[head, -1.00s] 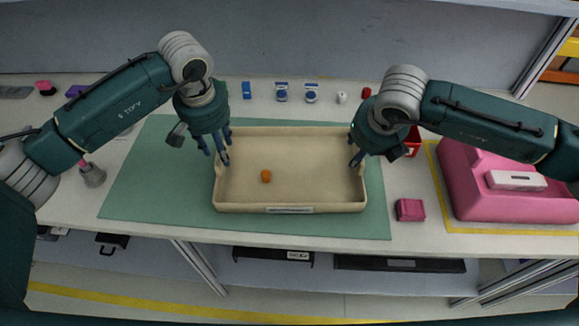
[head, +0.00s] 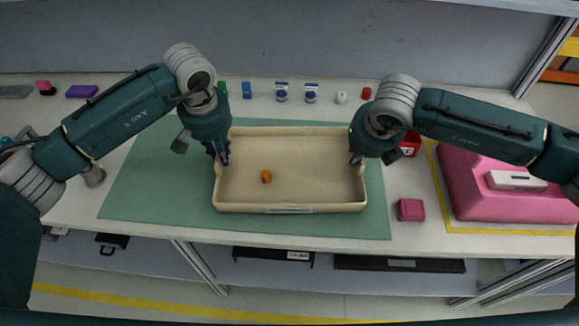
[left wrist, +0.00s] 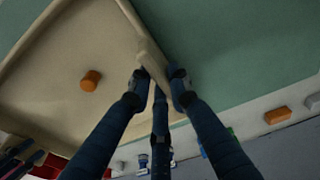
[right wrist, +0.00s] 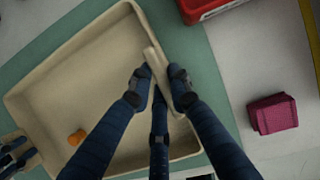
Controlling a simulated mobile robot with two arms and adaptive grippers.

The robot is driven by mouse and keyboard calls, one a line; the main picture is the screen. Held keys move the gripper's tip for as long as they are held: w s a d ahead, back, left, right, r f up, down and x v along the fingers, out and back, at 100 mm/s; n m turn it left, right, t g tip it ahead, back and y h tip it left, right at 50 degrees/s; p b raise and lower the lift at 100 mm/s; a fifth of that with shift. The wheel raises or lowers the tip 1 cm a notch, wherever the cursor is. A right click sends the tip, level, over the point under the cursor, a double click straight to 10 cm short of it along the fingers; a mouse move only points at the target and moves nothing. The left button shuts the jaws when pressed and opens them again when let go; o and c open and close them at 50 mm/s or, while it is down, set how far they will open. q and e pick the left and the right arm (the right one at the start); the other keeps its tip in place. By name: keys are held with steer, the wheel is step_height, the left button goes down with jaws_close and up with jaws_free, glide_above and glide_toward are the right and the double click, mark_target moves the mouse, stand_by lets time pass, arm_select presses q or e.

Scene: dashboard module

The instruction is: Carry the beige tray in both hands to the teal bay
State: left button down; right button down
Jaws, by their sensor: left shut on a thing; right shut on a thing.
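The beige tray (head: 312,185) lies on a teal-green mat (head: 150,185), with a small orange object (head: 266,176) inside. My left gripper (head: 221,158) is shut on the tray's left wall; the left wrist view shows its fingers (left wrist: 160,75) on either side of the rim. My right gripper (head: 356,158) is shut on the right wall, and the right wrist view shows its fingers (right wrist: 160,75) gripping that rim. The tray looks level and appears to rest on the mat. No separate teal bay can be told from the mat.
A dark pink block (head: 410,210) sits right of the mat. A large pink case (head: 490,195) stands inside yellow tape further right. A red bin (head: 410,144) is partly behind my right arm. Several small items, including a blue box (head: 246,90), line the back.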

arm_select(q)
steer(key=shift+r, duration=0.15)
arm_select(e)
steer(key=shift+r, duration=0.15)
